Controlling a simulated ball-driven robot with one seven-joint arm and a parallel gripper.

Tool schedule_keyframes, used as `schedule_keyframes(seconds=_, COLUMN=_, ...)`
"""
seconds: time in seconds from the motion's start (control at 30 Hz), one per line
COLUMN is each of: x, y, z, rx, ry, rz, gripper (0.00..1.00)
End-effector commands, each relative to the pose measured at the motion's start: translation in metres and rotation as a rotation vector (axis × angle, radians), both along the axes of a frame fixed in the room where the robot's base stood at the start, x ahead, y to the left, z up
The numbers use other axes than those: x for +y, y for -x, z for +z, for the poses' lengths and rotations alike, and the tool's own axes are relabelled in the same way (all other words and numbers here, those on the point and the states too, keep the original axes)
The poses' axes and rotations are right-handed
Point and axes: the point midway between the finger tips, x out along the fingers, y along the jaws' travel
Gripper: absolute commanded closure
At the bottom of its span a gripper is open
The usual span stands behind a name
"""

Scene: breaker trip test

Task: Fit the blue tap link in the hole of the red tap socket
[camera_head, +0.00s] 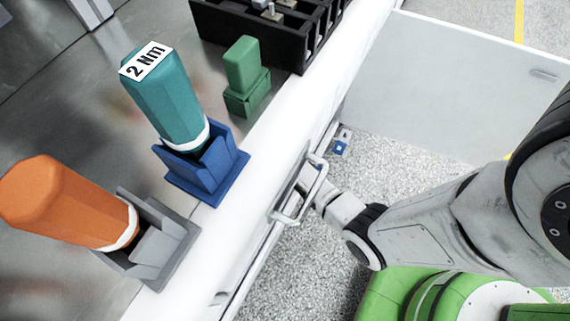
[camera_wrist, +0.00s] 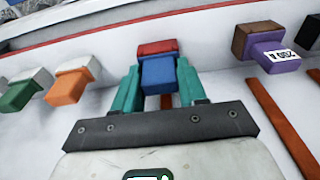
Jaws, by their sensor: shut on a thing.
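In the wrist view the blue tap link (camera_wrist: 159,75) is held between the teal fingers of my gripper (camera_wrist: 158,84), which are shut on its sides. The red tap socket (camera_wrist: 157,47) shows directly beyond the blue link, lined up with it in the picture. The near end of the socket is covered by the link, so its hole is hidden. I cannot tell whether the link is in the hole or only in front of it. In the head view the fingers, the blue link and the red socket cannot be made out.
A green block (camera_wrist: 19,92) and an orange block (camera_wrist: 66,86) sit left of the red socket, a purple block (camera_wrist: 273,54) right. In the head view, a teal "2 Nm" tool (camera_head: 170,105), an orange tool (camera_head: 60,200) and a black rack (camera_head: 285,40) stand on the bench.

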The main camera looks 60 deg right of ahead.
Motion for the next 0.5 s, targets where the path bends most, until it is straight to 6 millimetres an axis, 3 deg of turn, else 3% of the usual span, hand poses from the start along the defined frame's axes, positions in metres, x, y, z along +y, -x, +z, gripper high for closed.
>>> schedule_keyframes(seconds=0.1, x=-0.0001, y=-0.0002, z=-0.0034, rx=0.0, ry=0.0, rz=0.0, gripper=0.91)
schedule_keyframes(seconds=0.13, x=-0.0001, y=-0.0003, z=-0.0023, rx=-0.001, ry=0.0, rz=0.0, gripper=0.56)
schedule_keyframes(seconds=0.4, x=-0.0001, y=-0.0002, z=-0.0021, rx=0.0, ry=0.0, rz=0.0, gripper=0.3)
schedule_keyframes(seconds=0.5, x=-0.0001, y=-0.0002, z=-0.0021, rx=0.0, ry=0.0, rz=0.0, gripper=0.29)
